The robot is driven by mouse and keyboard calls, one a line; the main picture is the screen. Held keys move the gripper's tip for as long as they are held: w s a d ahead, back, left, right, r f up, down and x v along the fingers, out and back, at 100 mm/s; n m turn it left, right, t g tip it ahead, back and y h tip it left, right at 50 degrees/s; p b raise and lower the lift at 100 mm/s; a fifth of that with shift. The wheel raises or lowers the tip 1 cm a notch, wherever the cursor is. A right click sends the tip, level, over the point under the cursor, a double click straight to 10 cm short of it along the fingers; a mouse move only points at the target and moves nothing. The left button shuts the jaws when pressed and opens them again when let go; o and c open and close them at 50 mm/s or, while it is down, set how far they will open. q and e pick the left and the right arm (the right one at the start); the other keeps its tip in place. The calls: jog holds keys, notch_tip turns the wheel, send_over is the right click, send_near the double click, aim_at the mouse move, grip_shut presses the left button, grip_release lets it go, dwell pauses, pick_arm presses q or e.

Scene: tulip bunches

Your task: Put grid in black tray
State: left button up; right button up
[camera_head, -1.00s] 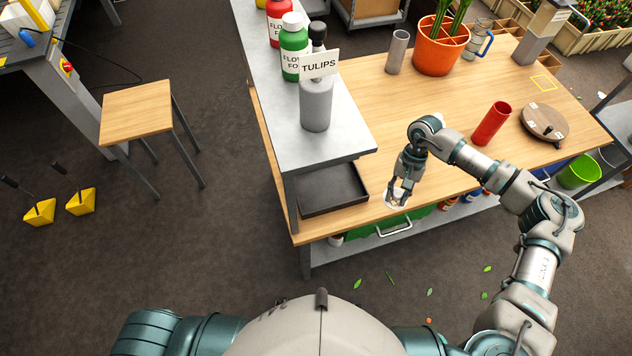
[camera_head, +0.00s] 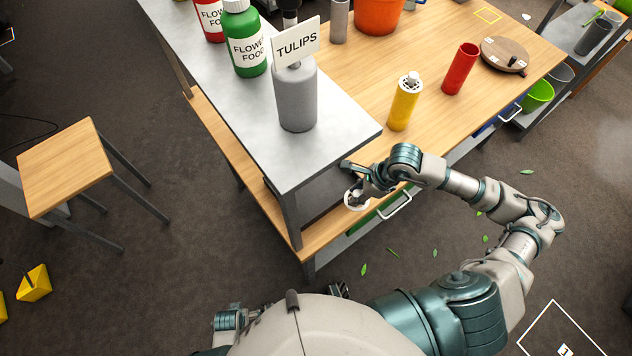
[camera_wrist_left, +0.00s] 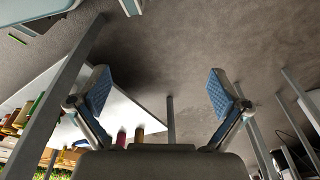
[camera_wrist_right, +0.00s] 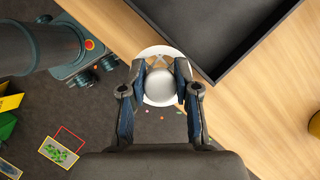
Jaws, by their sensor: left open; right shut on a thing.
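The grid, a white round piece (camera_head: 356,201), is in my right gripper (camera_head: 364,188) near the front edge of the wooden table. In the right wrist view the grid (camera_wrist_right: 160,64) is a white disc with a rounded middle, between the fingers of my right gripper (camera_wrist_right: 160,75), which is shut on it. The black tray (camera_wrist_right: 222,22) lies on the table just beyond and right of the grid; the grid's rim overlaps its near wall in that picture. In the head view the grey shelf mostly hides the tray (camera_head: 322,195). My left gripper (camera_wrist_left: 158,95) is open and empty.
The grey raised shelf (camera_head: 230,90) stands over the table's left side, with a TULIPS sign (camera_head: 297,42) and bottles on it. A yellow vase (camera_head: 404,104) and red vase (camera_head: 460,70) stand on the table (camera_head: 380,145) behind my right arm.

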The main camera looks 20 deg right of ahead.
jog(key=w+a, duration=0.2)
jog(key=a, duration=0.1)
jog(key=w+a, duration=0.2)
jog(key=w, duration=0.1)
jog(key=w+a+f, duration=0.1)
jog(key=w+a, duration=0.2)
jog(key=shift+w+a+p, duration=0.1)
jog(key=shift+a+p, duration=0.2)
jog(key=shift+p, duration=0.05)
notch_tip(320, 180, down, 4)
jog(key=shift+d+r, duration=0.15)
jog(key=shift+r, duration=0.05)
jog(key=shift+d, duration=0.1)
jog(key=o, duration=0.7)
jog(key=shift+o, duration=1.2)
pick_arm(q)
jog(key=shift+s+a+f, duration=0.1)
jog(key=shift+s+f, duration=0.1)
jog(key=shift+f, duration=0.3)
jog(key=shift+s+f, duration=0.15)
jog(key=shift+f, duration=0.3)
pick_arm(e)
jog(key=shift+a, duration=0.2)
